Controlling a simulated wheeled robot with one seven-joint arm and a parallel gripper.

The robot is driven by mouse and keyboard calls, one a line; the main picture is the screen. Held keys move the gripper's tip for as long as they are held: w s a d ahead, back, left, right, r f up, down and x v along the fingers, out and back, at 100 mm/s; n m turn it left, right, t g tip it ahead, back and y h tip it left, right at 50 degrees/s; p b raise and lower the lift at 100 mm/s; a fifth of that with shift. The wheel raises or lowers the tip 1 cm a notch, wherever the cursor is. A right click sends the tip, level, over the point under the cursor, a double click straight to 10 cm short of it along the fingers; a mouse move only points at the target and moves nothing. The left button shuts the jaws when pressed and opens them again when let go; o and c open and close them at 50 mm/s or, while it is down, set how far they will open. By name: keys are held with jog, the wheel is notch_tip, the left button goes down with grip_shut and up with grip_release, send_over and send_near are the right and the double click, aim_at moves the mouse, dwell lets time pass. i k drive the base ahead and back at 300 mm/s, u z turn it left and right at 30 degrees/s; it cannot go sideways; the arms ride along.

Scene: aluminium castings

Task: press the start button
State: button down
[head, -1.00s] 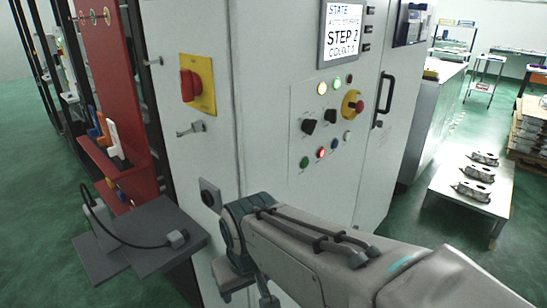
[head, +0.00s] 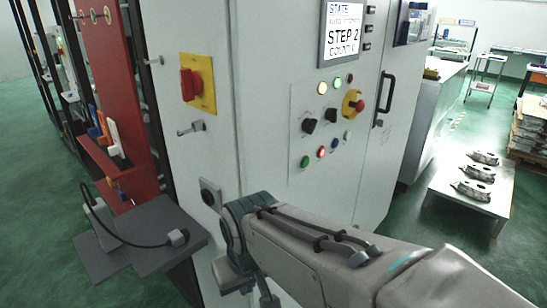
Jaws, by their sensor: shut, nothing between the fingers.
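The control panel (head: 325,125) is on the pale grey cabinet door, with several buttons, lamps and knobs. A dark green button (head: 304,161) is at its lower left; I cannot read a label that marks it as start. My arm reaches in from the lower right, below the panel, and bends down in front of the cabinet. My gripper is not visible.
A red emergency button on yellow (head: 353,103) and black knobs (head: 309,126) sit near the buttons. A screen (head: 342,32) reads "STEP 2". A red-yellow switch (head: 198,84) and a door handle (head: 384,99) stick out. A grey shelf (head: 150,238) juts out at left.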

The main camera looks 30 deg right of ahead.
aim_at(305, 162)
jog(key=u, duration=1.4)
jog(key=k, duration=0.55)
jog(key=z, duration=2)
